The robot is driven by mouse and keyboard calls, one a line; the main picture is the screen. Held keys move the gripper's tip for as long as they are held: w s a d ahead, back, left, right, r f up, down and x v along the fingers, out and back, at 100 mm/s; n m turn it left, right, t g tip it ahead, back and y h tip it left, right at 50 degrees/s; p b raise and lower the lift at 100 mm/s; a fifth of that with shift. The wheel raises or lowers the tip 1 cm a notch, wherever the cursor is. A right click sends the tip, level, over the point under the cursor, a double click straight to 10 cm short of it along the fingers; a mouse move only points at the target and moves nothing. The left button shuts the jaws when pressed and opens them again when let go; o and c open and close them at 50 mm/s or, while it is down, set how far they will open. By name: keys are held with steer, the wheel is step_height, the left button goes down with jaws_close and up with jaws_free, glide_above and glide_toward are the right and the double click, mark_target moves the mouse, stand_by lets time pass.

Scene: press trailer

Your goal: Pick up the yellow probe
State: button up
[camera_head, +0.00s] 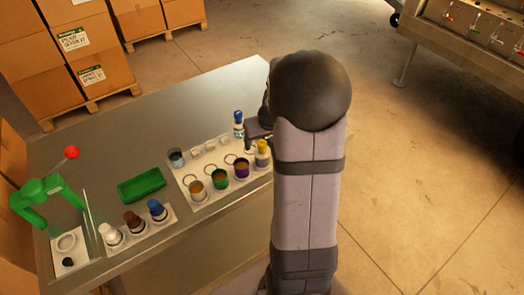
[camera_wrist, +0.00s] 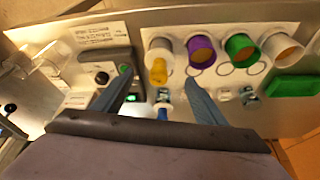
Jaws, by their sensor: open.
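The yellow probe (camera_head: 262,146) stands upright at the right end of the white rack, at a whitish cup. My gripper (camera_wrist: 158,80) is open and empty, with one blue-grey finger on each side of the probe in the picture. Whether the fingers are level with the probe or above it, I cannot tell. In the head view my gripper (camera_head: 258,130) is beside the probe, largely hidden by my arm.
A blue-topped probe (camera_head: 238,118) stands close by. A green tray (camera_head: 142,185), bottles (camera_head: 133,221) and a green press (camera_head: 45,195) stand left. A control box (camera_wrist: 107,60) shows in the wrist view.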

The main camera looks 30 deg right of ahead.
mark_target(263, 144)
steer(key=shift+f, duration=0.35)
steer(key=shift+p+x, duration=0.65)
steer(key=shift+x, duration=1.65)
steer(key=shift+s+d, duration=0.1)
steer(key=shift+s, duration=0.05)
steer(key=shift+c, duration=0.3)
steer(key=c, duration=1.2)
steer(key=shift+r, duration=0.1)
